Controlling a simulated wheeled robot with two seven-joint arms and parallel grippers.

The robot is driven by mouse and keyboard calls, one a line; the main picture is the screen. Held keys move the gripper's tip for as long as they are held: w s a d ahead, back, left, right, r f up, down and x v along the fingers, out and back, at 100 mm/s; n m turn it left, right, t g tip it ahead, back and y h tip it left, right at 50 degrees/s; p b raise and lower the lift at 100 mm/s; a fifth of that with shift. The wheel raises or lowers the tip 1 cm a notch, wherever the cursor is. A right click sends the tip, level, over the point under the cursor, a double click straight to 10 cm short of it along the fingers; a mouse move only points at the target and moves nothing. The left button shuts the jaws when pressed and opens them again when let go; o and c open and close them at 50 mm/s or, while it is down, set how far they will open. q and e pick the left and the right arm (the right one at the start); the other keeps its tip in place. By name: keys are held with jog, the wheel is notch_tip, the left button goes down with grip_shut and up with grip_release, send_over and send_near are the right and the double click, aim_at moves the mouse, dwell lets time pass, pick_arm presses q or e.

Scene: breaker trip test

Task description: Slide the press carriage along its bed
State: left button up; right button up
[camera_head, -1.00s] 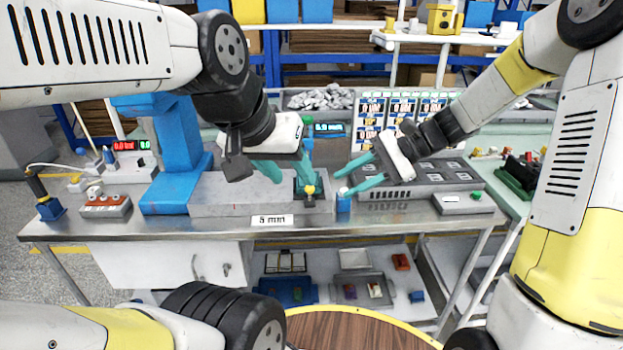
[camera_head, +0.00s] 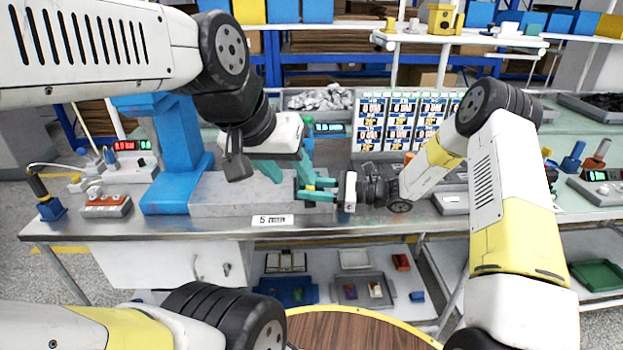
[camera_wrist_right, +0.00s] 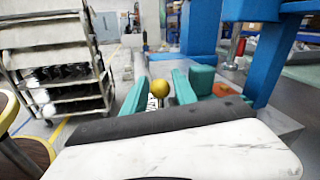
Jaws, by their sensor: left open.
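The grey press bed (camera_head: 235,197) lies along the front of the bench, with the blue press frame (camera_head: 178,160) over its left end. A yellow knob (camera_head: 310,188) shows at the bed's right end; the carriage part behind it is mostly hidden by my grippers. My right gripper (camera_head: 316,189) reaches in from the right, its teal fingers around the knob. In the right wrist view the knob (camera_wrist_right: 160,88) sits between the fingers with gaps, so the gripper is open.
A "5 mm" label (camera_head: 272,220) is on the bed's front. A red switch box (camera_head: 106,206) stands at the bench's left. Meter cards (camera_head: 400,120) stand behind my right arm.

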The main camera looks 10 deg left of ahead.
jog(key=shift+s+a, duration=0.15)
jog(key=shift+a, duration=1.3)
grip_shut()
dwell(0.3)
